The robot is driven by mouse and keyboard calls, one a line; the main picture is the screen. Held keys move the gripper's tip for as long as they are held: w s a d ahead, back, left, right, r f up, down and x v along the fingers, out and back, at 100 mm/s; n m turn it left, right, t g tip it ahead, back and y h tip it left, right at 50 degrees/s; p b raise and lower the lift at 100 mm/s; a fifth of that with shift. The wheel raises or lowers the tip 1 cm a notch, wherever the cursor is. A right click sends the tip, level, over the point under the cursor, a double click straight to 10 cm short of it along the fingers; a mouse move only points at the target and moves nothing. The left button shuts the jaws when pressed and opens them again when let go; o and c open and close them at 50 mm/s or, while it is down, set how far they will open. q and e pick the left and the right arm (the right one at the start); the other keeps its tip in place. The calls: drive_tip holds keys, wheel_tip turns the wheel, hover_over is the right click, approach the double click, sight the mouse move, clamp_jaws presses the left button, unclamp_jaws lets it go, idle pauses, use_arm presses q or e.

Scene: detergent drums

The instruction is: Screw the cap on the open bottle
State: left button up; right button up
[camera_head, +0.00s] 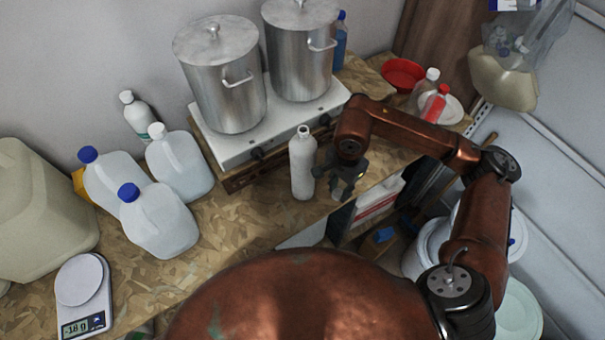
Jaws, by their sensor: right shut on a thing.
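The open bottle (303,165) is white and slim and stands upright near the front edge of the worktop, with a bare neck and no cap on it. My right gripper (338,192) is just to the right of this bottle, pointing down, with its fingers low near the worktop edge. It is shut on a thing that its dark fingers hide. I cannot make out what this is, and no loose cap shows elsewhere. I cannot tell whether the fingers touch the bottle. My left gripper is not in view.
Two steel pots (220,85) stand on a white stove (250,140) behind the bottle. Several jugs (160,220) and a scale (83,295) are on the left. A red bowl (402,74) and small bottles are at the back right. Worktop left of the bottle is clear.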

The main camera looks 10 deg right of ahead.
drive_tip(key=n, duration=0.4)
drive_tip(key=w+f+n, duration=0.1)
drive_tip(key=shift+d+f+n+b, duration=0.1)
drive_tip(key=shift+d+n+b, duration=0.1)
drive_tip(key=shift+n+b, duration=0.15)
drive_tip(key=n, duration=0.4)
drive_tip(key=w+f+n, duration=0.1)
drive_tip(key=n, duration=0.1)
drive_tip(key=shift+d+n, duration=0.15)
drive_tip(key=shift+n, duration=0.1)
